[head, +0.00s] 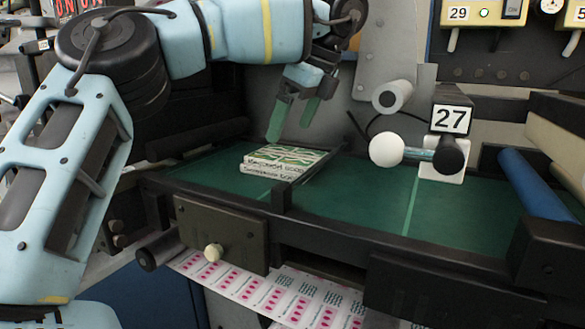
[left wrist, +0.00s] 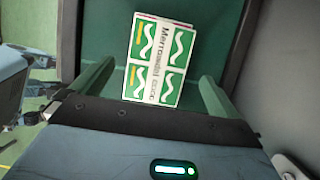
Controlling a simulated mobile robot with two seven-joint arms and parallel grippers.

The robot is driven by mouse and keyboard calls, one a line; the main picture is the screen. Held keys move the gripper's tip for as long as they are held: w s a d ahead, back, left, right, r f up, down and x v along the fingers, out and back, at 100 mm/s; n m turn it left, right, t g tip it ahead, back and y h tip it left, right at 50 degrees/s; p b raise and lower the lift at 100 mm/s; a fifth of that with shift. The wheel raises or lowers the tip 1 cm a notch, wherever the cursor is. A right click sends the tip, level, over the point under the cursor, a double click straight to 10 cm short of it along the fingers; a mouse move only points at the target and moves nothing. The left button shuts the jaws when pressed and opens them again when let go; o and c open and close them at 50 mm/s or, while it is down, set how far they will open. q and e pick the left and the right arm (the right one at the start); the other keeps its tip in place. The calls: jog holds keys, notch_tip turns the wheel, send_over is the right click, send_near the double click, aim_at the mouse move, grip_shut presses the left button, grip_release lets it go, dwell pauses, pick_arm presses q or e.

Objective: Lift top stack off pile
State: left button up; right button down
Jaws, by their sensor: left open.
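A small pile of flat white-and-green printed packs (head: 277,167) lies on the green bed at the left of the machine. Two printed front edges show one above the other, so at least two layers are visible. My left gripper (head: 294,117) is open and empty above the pile, with its green fingers pointing down. In the left wrist view the top stack (left wrist: 158,58) lies ahead, between the lines of the two spread fingers (left wrist: 155,86) and apart from them. My right gripper is not in view.
The green bed (head: 380,205) is clear to the right of the pile. A dark rail (head: 322,169) runs along the pile's right side. A white ball-ended handle (head: 386,149) stands by the "27" plate (head: 452,119). A printed web (head: 270,294) hangs below the front.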

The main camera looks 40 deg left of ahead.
aim_at(280, 153)
pick_arm(q)
jog(key=shift+f, duration=0.1)
jog(key=shift+x, duration=2.5)
jog(key=c, duration=0.9)
